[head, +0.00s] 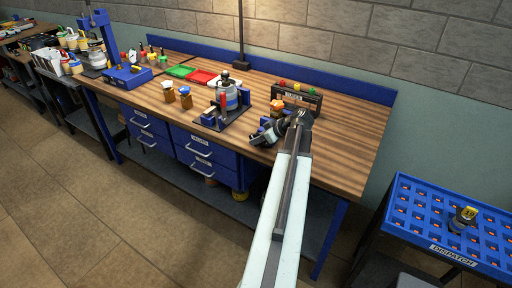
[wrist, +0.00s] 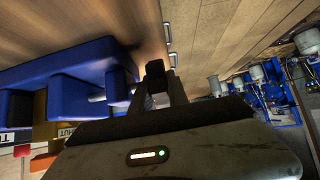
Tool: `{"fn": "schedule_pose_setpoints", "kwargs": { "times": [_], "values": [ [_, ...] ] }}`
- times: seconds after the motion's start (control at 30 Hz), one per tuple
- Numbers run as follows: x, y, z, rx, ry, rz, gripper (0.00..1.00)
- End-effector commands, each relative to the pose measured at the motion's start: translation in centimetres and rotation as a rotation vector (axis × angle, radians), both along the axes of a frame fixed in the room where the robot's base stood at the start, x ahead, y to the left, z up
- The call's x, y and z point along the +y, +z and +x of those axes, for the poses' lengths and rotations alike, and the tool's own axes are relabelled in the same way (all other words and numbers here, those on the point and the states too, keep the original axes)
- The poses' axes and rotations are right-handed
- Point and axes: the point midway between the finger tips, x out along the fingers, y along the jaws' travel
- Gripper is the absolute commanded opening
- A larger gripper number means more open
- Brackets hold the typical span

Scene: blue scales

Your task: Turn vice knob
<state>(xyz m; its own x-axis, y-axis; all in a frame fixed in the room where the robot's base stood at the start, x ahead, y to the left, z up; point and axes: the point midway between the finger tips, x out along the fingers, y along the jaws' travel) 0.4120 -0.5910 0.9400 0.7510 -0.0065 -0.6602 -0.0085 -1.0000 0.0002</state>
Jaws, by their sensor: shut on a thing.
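In the wrist view a blue vice (wrist: 50,65) fills the left side, with a short silver rod (wrist: 97,98) between its blue parts. My gripper (wrist: 157,72) is dark and closed beside the blue end piece. The vice knob is not clearly visible, being dark or hidden at the fingertips. In the head view my gripper (head: 258,139) is low over the front part of the bench, near its front edge.
An orange-topped jar (head: 277,106) stands close behind my gripper. A dark rack (head: 297,98) with coloured tops is behind it. Two small jars (head: 185,98) stand farther left. The bench top (head: 355,135) is clear at the right. A blue dispatch tray (head: 410,215) stands apart.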

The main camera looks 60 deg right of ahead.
Motion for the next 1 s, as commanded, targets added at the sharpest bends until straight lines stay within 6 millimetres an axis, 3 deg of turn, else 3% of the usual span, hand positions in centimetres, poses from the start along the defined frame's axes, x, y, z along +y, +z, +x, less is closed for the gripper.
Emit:
{"fn": "schedule_pose_setpoints", "kwargs": {
  "times": [0.03,0.5,1.0],
  "values": [
    [0.14,-1.18,-0.23,-0.038,0.000,0.001,0.00],
    [0.09,-0.90,-0.31,-0.369,0.002,-0.003,0.00],
    [0.07,-0.28,-0.34,-0.463,0.003,-0.004,0.00]
  ]
}}
